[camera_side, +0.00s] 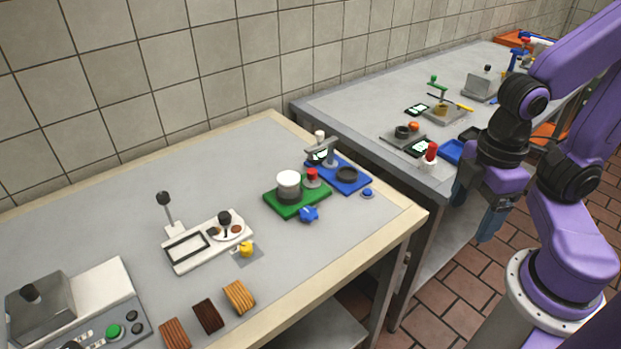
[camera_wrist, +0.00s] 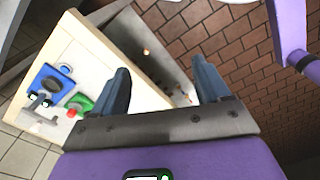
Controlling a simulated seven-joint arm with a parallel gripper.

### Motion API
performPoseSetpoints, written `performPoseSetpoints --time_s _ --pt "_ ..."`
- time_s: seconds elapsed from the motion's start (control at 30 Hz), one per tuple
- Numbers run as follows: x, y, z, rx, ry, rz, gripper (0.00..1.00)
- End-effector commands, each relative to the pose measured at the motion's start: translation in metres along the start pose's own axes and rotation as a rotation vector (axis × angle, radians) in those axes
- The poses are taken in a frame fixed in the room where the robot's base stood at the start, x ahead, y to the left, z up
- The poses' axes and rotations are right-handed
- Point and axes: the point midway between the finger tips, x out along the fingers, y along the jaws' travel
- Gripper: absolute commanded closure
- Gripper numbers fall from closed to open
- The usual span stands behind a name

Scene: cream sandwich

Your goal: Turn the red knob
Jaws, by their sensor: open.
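A small red knob (camera_side: 312,174) stands on the green board (camera_side: 283,207) on the near table, beside a white cylinder (camera_side: 288,184). The red knob also shows at the left of the wrist view (camera_wrist: 71,113), next to a green patch. My gripper (camera_side: 474,216) hangs past the right end of the near table, well to the right of the red knob and apart from it. In the wrist view, the two blue-grey fingers of my gripper (camera_wrist: 163,82) are spread with nothing between them.
A blue board (camera_side: 361,184) with a dark ring adjoins the green board, and a blue knob (camera_side: 308,214) lies in front. A yellow knob (camera_side: 246,250), a white board and several brown slices lie left. A second table (camera_side: 350,105) with more items stands behind. The near table's middle is clear.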

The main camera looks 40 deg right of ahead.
Motion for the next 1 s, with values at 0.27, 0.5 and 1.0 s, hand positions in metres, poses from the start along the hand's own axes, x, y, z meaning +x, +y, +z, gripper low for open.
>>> performPoseSetpoints --time_s 0.27,0.5,1.0 --pt "0.000 0.000 0.000 0.000 0.000 0.000 0.34" --pt "-0.003 0.018 -0.023 -0.140 0.015 0.029 0.46" --pt "-0.016 0.139 -0.129 -0.989 -0.040 0.228 0.46"
